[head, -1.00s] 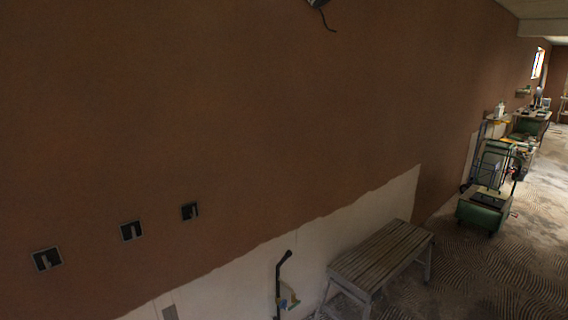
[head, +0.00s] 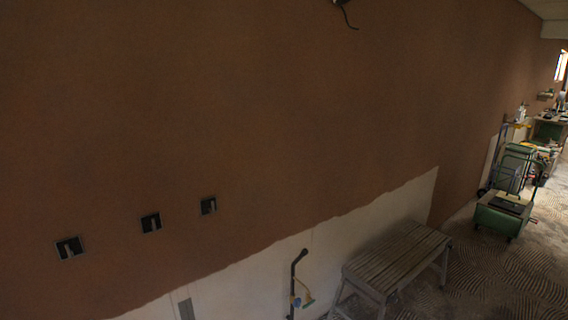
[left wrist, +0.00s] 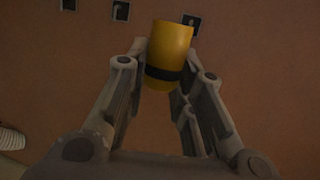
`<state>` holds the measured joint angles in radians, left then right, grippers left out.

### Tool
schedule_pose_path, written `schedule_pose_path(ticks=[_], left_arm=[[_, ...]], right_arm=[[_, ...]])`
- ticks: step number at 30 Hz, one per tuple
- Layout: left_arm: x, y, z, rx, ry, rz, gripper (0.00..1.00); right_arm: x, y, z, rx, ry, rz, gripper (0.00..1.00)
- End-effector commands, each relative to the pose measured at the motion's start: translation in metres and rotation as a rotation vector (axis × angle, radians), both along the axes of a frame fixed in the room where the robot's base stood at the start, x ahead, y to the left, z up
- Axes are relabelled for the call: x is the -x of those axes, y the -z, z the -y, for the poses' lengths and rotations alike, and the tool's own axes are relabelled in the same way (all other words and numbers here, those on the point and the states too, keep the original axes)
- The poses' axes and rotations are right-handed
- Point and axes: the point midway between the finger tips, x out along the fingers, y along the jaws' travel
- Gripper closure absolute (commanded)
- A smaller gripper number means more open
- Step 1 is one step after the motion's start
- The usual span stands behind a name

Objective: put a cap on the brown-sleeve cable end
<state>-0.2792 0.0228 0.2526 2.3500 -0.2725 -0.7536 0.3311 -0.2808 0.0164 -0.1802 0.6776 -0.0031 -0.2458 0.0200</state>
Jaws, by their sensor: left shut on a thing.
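My left gripper (left wrist: 165,62) is shut on a yellow cylinder (left wrist: 170,38) with a dark band near its lower end, in the left wrist view. I cannot tell if it is a cap. Three dark wall boxes sit in a row low on the brown wall in the head view: left (head: 70,248), middle (head: 151,222) and right (head: 208,205). Each has a small greyish piece inside, too small to show a sleeve colour. A dark cable (head: 347,15) hangs from a fitting at the top edge. No brown sleeve can be made out. My right gripper is out of view.
A slatted bench (head: 396,255) stands against the pale lower wall. A dark upright tool (head: 295,282) leans left of it. A green cart (head: 503,215) and cluttered tables line the wall further right. The patterned floor (head: 470,280) right of the bench is open.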

Motion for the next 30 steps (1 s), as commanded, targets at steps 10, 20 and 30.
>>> schedule_pose_path(ticks=[10, 20, 30], left_arm=[[-0.007, 0.062, 0.092, -0.008, 0.209, -0.005, 0.87], [0.004, 0.101, 0.176, -0.003, 0.401, -0.001, 0.87], [0.009, 0.105, 0.196, 0.001, 0.448, 0.002, 0.87]], right_arm=[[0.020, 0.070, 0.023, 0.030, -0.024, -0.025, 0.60], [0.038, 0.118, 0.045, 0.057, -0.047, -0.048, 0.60], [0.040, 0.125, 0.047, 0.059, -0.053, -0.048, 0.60]])
